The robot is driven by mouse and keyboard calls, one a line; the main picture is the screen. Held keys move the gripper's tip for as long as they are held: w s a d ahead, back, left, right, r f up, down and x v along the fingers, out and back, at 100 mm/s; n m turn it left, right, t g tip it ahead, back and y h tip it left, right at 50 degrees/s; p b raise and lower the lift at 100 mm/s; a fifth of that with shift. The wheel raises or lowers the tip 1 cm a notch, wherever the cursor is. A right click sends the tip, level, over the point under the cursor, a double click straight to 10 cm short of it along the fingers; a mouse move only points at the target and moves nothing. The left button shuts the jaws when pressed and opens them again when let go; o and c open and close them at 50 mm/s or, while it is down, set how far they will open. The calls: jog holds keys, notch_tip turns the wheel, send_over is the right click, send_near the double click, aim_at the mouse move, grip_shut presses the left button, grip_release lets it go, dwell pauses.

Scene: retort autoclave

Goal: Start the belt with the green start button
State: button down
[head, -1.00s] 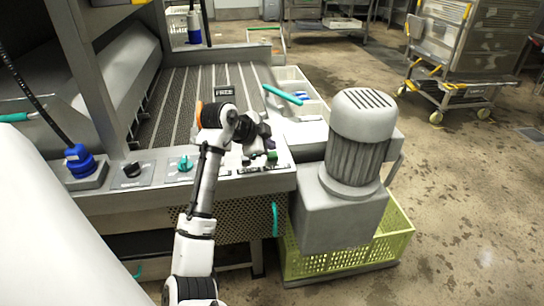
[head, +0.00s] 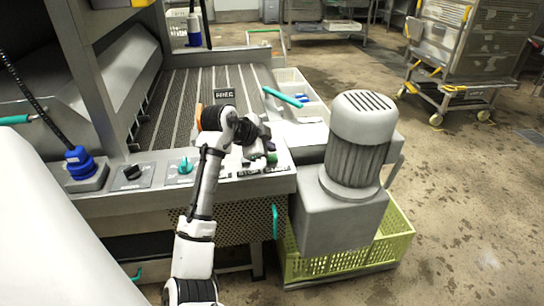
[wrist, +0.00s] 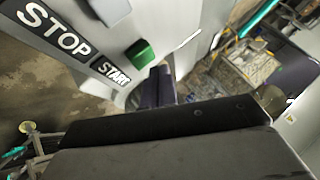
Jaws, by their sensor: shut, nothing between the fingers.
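The green start button (wrist: 140,52) stands out from a pale panel in the wrist view, beside a black START label (wrist: 110,73). In the head view the green button (head: 272,158) is at the right end of the control panel. My gripper (wrist: 153,88) is shut and empty. Its dark purple fingers are close to the button in the wrist view; I cannot tell whether they touch it. In the head view my gripper (head: 269,147) is just above the button. The slatted belt (head: 185,100) lies behind the panel.
A STOP label (wrist: 60,33) is beside START, with a grey block (wrist: 108,10) near it. A black knob (head: 132,171) and a teal knob (head: 185,166) sit further left on the panel. A grey motor (head: 357,145) stands close on the right, above a yellow-green crate (head: 340,265).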

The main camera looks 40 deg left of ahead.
jog(key=shift+f, duration=0.1)
dwell(0.7)
jog(key=shift+f, duration=0.35)
